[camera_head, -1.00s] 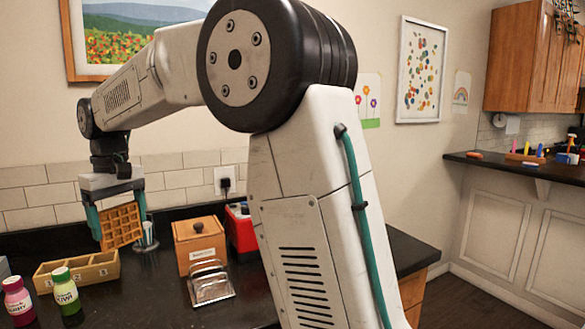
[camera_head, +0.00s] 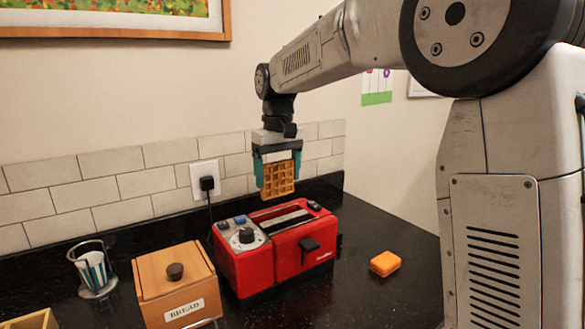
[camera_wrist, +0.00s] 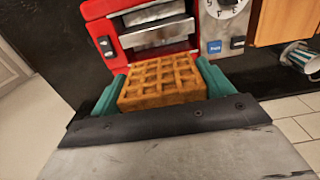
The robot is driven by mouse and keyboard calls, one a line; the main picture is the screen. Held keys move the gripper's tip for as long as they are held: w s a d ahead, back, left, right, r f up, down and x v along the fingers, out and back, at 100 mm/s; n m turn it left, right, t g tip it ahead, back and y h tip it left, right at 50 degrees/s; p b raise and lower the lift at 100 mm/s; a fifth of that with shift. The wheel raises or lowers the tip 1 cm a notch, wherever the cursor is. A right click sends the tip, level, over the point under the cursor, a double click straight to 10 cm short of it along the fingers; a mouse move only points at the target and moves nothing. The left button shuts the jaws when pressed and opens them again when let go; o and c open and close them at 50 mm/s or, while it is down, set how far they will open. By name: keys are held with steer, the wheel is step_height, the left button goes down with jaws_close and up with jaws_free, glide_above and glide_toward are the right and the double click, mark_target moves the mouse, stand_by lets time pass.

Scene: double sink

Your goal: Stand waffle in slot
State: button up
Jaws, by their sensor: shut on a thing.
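A square golden-brown waffle (camera_head: 279,182) hangs upright in my gripper (camera_head: 279,176). The gripper is shut on it, with a teal finger at each side. In the wrist view the waffle (camera_wrist: 162,82) sits between the two teal fingers of my gripper (camera_wrist: 162,90). A red toaster (camera_head: 274,250) stands on the dark counter below and in front of the gripper. Its long slots (camera_head: 290,219) lie open on top. In the wrist view the toaster (camera_wrist: 100,28) is just beyond the waffle. The waffle appears above the slots and apart from them.
A wooden bread box (camera_head: 178,292) stands left of the toaster. A striped cup (camera_head: 93,271) in a wire holder is farther left. An orange box (camera_head: 385,263) lies right of the toaster. A black plug (camera_head: 207,184) sits in the wall outlet behind.

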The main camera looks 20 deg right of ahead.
mark_target(279, 209)
steer(key=shift+f, duration=4.95)
steer(key=o, duration=0.7)
steer(key=shift+r, duration=0.1)
steer(key=shift+r, duration=4.45)
